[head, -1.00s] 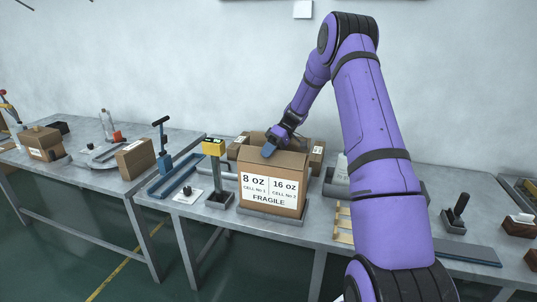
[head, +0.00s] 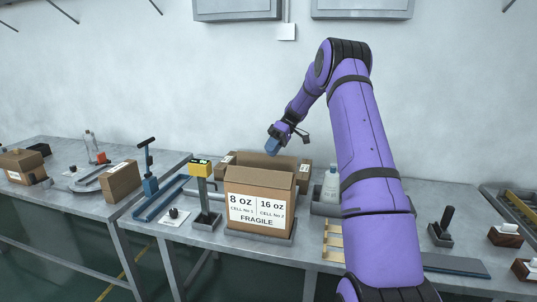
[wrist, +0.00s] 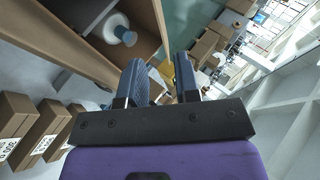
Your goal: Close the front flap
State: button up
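The cardboard box (head: 262,186), with a label reading 8 OZ, 16 OZ and FRAGILE, stands in a low grey tray (head: 258,234) on the bench. Its front panel rises above the label; I cannot tell exactly where the front flap begins, but no flap lies flat across the top. My gripper (head: 274,141) is above the back of the box, apart from it. In the wrist view my gripper (wrist: 165,82) has its two fingers apart with nothing between them. Cardboard walls (wrist: 78,48) and a white round item (wrist: 111,27) show at the upper left there.
A yellow-topped post (head: 200,169) stands just left of the box. A white bottle (head: 330,184) stands to its right, near my arm. Another carton (head: 122,181) and a blue press-like tool (head: 150,180) stand farther left.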

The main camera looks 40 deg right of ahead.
jog(key=c, duration=0.4)
jog(key=shift+s+a+r, duration=0.1)
jog(key=shift+a+r, duration=0.1)
grip_shut()
jog(key=n+t+h, duration=0.1)
jog(key=t+h, duration=0.5)
jog(key=h, duration=0.4)
send_near(258, 170)
jog(key=f, duration=0.1)
jog(key=a+f, duration=0.1)
jog(key=a, duration=0.1)
jog(key=shift+w+a+f+n, duration=0.2)
jog(key=shift+w+f+n, duration=0.1)
jog(key=shift+f, duration=0.1)
jog(key=d+f, duration=0.1)
jog(key=w+f, duration=0.1)
jog(key=shift+w+d+f, duration=0.2)
jog(key=shift+d+f, duration=0.05)
jog(key=shift+d, duration=0.1)
jog(key=shift+w+d+f, duration=0.3)
jog(key=shift+f, duration=0.1)
